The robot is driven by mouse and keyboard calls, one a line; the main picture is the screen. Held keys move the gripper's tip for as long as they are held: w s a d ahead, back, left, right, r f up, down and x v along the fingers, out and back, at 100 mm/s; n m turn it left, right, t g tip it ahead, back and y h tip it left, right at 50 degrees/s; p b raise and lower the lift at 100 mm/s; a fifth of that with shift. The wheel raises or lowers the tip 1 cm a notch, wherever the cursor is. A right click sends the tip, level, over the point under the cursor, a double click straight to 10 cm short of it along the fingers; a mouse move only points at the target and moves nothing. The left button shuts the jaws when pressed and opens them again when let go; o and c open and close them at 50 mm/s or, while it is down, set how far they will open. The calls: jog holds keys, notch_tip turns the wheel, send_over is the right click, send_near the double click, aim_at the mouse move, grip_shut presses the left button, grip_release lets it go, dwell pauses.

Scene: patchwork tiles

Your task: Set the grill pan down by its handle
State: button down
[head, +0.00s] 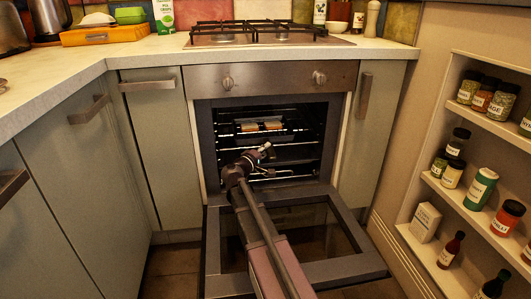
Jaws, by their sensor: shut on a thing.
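The oven (272,80) is open, with its door (345,270) folded down in front. The grill pan (283,130) is dark and shows inside the oven, at an upper level, with light brown pieces (262,126) on it. My gripper (265,151) is at the oven's mouth, just below and in front of the pan, and is shut on the pan's handle. The handle is mostly hidden by my gripper. I cannot tell whether the pan touches the rack beneath it.
Wire racks (295,146) cross the oven below the pan, close to my gripper. My arm passes above the lowered door. A hob (265,36) is on the worktop above. Shelves of jars (481,187) stand at the right, and cabinets (75,190) at the left.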

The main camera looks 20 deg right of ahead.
jog(key=shift+c, duration=2.4)
grip_release()
jog(key=v, duration=1.2)
